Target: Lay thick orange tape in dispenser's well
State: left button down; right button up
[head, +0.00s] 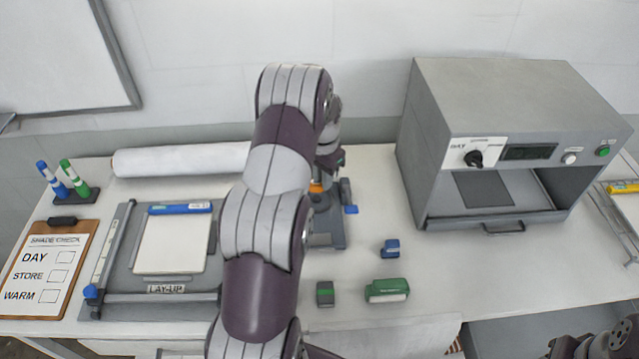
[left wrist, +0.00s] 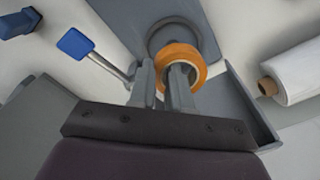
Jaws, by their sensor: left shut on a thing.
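The orange tape (left wrist: 187,54) is a thick ring in the left wrist view. My left gripper (left wrist: 162,82) is shut on its near wall, with one finger apparently inside the hole. The ring is over the near part of the grey dispenser's round well (left wrist: 166,31); I cannot tell whether it touches. In the head view, my arm hides much of the dispenser (head: 327,240), and only a bit of the orange tape (head: 316,187) shows below my left gripper (head: 325,175).
A blue-tipped lever (left wrist: 76,44) stands beside the dispenser. A white roll (head: 180,160), the lay-up board (head: 122,262) and clipboard (head: 45,270) are left; the grey press (head: 500,95) is right.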

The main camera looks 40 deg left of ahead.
aim_at(323, 204)
pick_arm(q)
jog(key=shift+s+d+f+p, duration=0.15)
jog(key=shift+f+p, duration=0.05)
jog(key=shift+f, duration=0.4)
jog(key=shift+s+d+f+p, duration=0.1)
jog(key=shift+d+f+p, duration=0.05)
jog(key=shift+f, duration=0.45)
jog(key=f, duration=0.3)
jog(key=shift+w+a+f+p, duration=0.15)
jog(key=shift+w+a+p, duration=0.15)
jog(key=shift+p, duration=0.1)
jog(key=shift+w+a+f, duration=0.1)
jog(key=shift+f, duration=0.15)
jog(key=shift+r, duration=0.15)
jog(key=shift+s+d, duration=0.25)
jog(key=c, duration=1.4)
grip_release()
jog(key=o, duration=0.3)
jog(key=shift+f, duration=0.2)
jog(key=shift+o, duration=0.2)
jog(key=shift+w+a, duration=0.1)
